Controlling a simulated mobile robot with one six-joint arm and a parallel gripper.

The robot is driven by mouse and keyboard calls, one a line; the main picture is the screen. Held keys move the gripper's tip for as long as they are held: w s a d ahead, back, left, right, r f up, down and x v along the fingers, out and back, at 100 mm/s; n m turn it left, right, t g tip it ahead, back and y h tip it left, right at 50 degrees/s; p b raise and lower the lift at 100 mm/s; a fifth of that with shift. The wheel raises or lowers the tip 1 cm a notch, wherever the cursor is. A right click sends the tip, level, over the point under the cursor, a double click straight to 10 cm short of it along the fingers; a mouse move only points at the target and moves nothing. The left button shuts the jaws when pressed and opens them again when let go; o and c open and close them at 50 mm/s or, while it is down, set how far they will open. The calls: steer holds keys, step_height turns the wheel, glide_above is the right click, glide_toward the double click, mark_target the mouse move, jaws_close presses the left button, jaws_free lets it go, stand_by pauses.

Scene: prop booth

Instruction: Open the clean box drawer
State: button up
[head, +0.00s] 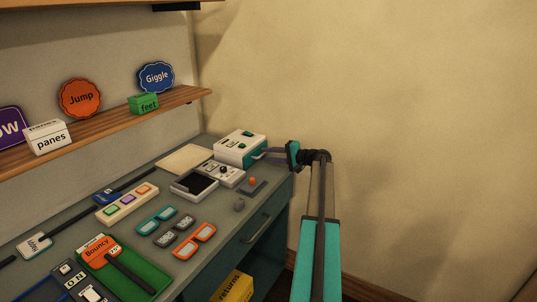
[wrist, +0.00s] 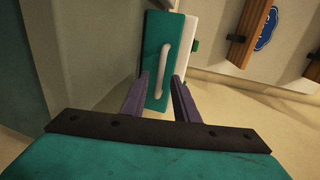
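The clean box (head: 240,145) is a white box with a teal drawer front, standing at the far right end of the counter. In the wrist view its teal drawer front (wrist: 155,97) carries a white bar handle (wrist: 162,68). The drawer looks closed. My gripper (head: 266,152) reaches in from the right, in front of the drawer face. In the wrist view my gripper (wrist: 160,80) is open, with one purple finger on each side of the handle's lower part. A gap shows between fingers and handle. How far the fingertips are from the drawer face is hard to tell.
A grey device with a dark screen (head: 194,184) and a small panel with an orange knob (head: 252,184) sit near the box. Several glasses, including an orange pair (head: 195,241), lie on the counter. A wooden shelf (head: 110,129) runs along the wall. The space right of the counter is free.

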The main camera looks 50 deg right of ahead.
steer(key=shift+w+a+f, duration=0.15)
steer(key=shift+w, duration=0.5)
jaws_close()
steer(key=shift+a, duration=0.2)
